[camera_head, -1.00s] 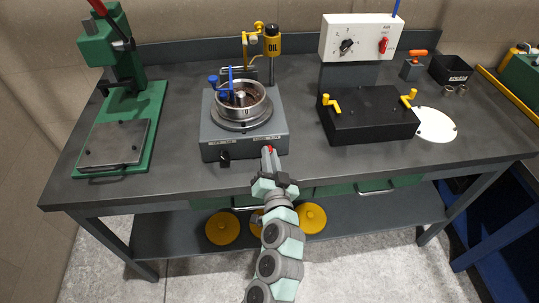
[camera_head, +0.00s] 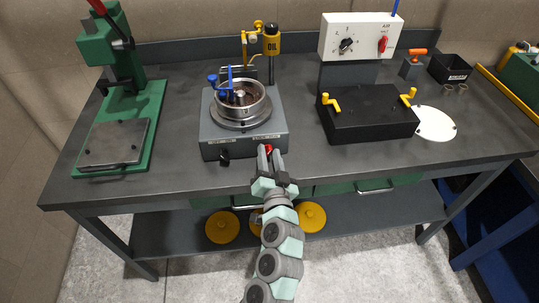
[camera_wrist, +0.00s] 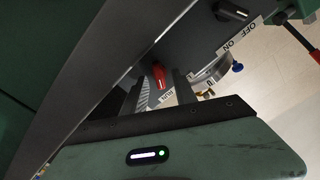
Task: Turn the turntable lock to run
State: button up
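The turntable unit (camera_head: 218,134) is a grey box with a round metal bowl (camera_head: 243,103) on top. A red lock knob (camera_head: 268,149) is at the right of its front face, and it also shows in the wrist view (camera_wrist: 158,75). A small RUN label (camera_wrist: 167,97) is beside the knob, partly behind a finger. I cannot tell the knob's exact setting. My gripper (camera_head: 271,151) is open at the front face, its fingers on either side of the knob; in the wrist view (camera_wrist: 155,88) gaps show between knob and fingers.
A black ON/OFF switch (camera_head: 224,161) is on the same front face, to the left. A green press (camera_head: 120,130) stands at the left. A black box with yellow handles (camera_head: 370,118) and a white control panel (camera_head: 361,37) are at the right.

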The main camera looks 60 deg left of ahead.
jog(key=shift+d, duration=0.15)
jog(key=v, duration=1)
jog(key=shift+s+d, duration=0.15)
jog(key=shift+d, duration=0.1)
